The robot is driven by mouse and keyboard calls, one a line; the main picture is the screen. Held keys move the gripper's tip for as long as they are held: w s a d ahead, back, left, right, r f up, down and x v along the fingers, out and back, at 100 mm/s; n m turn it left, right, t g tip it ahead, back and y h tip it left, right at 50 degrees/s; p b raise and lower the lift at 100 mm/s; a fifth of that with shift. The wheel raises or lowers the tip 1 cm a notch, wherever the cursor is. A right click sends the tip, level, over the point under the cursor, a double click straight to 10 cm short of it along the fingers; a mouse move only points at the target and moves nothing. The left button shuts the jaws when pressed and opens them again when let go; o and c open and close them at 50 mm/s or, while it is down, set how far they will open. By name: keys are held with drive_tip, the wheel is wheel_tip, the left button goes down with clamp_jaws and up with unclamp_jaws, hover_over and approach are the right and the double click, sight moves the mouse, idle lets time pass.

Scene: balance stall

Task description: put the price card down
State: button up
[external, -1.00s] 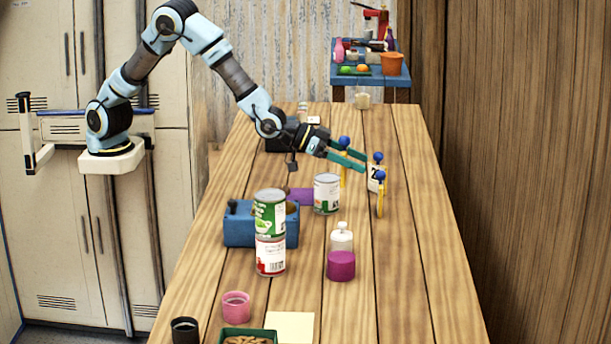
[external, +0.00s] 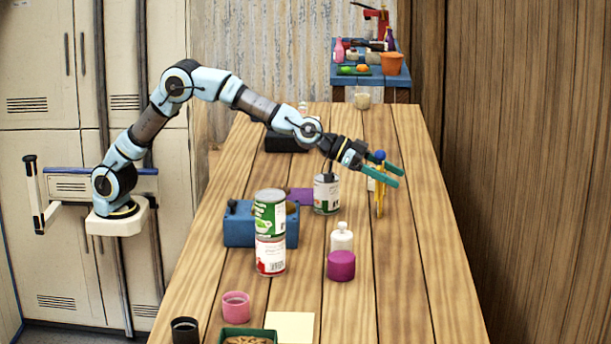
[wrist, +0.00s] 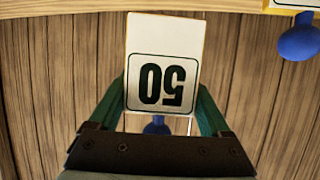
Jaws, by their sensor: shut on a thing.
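My gripper (external: 395,177) is over the right part of the long wooden table in the external view, its green fingers pointing right. In the wrist view my gripper (wrist: 165,105) is shut on a white price card (wrist: 163,55) with a black "50", upside down in that picture. A blue knob (wrist: 157,125) shows below the card between the fingers. In the external view a blue knob and a thin yellow edge (external: 380,203) show at the fingers. I cannot tell whether the held card touches the table.
Another blue knob (wrist: 299,38) beside a pale card shows at the wrist view's upper right. A tin (external: 326,195) stands left of my gripper. The table's right strip is clear in front.

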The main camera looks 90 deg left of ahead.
drive_tip(key=f+b, duration=0.3)
drive_tip(key=d+f+m+h+b, duration=0.1)
drive_tip(key=f+b, duration=0.2)
drive_tip(key=b, duration=0.1)
drive_tip(key=w+f+m+h+b, duration=0.1)
drive_tip(key=f+b, duration=0.2)
drive_tip(key=shift+d+f, duration=0.15)
drive_tip(key=shift+f, duration=0.1)
drive_tip(key=shift+f+b, duration=0.2)
drive_tip(key=shift+b, duration=0.2)
drive_tip(key=o, duration=1.2)
drive_tip(key=shift+c, duration=0.2)
drive_tip(key=shift+r, duration=0.1)
